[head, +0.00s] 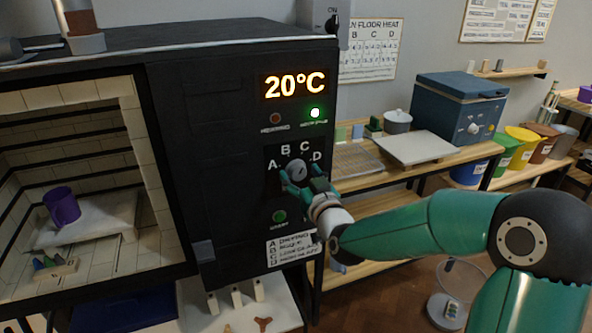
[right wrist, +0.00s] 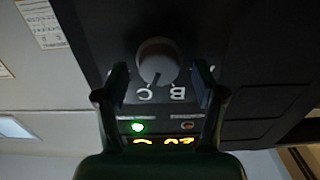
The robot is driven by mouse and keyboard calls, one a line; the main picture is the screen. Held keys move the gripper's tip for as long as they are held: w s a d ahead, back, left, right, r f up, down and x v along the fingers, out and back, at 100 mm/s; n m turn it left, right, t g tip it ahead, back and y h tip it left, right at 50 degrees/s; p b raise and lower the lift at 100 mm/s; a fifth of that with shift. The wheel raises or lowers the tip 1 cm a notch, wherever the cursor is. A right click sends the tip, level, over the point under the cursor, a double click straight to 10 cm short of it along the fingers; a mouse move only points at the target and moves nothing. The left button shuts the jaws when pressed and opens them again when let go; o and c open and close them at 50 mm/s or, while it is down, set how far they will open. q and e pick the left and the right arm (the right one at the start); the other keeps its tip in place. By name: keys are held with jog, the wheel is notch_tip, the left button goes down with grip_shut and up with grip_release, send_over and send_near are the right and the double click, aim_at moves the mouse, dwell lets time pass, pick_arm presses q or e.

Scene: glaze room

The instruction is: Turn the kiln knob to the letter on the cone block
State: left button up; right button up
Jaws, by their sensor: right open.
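The grey kiln knob (head: 298,170) is on the dark control panel, with letters A, B, C and D arced around it. In the right wrist view the panel is upside down, and the knob (right wrist: 157,62) has a dark line that appears to point nearest C. My right gripper (head: 304,186) is open in front of the knob; in its wrist view the fingers (right wrist: 160,82) stand apart on either side, without visible contact. The cone block (head: 54,270), with several small coloured cones, sits on the open kiln's floor. I cannot read a letter on it. My left gripper is out of view.
The kiln display (head: 294,84) reads 20°C, and a green lamp (head: 315,113) is lit. A green button (head: 280,216) and a legend label (head: 291,247) are below the knob. A purple mug (head: 62,207) stands inside the kiln. A wooden bench is behind my right arm.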

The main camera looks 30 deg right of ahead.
jog(key=shift+w+d, duration=0.15)
jog(key=shift+w, duration=0.4)
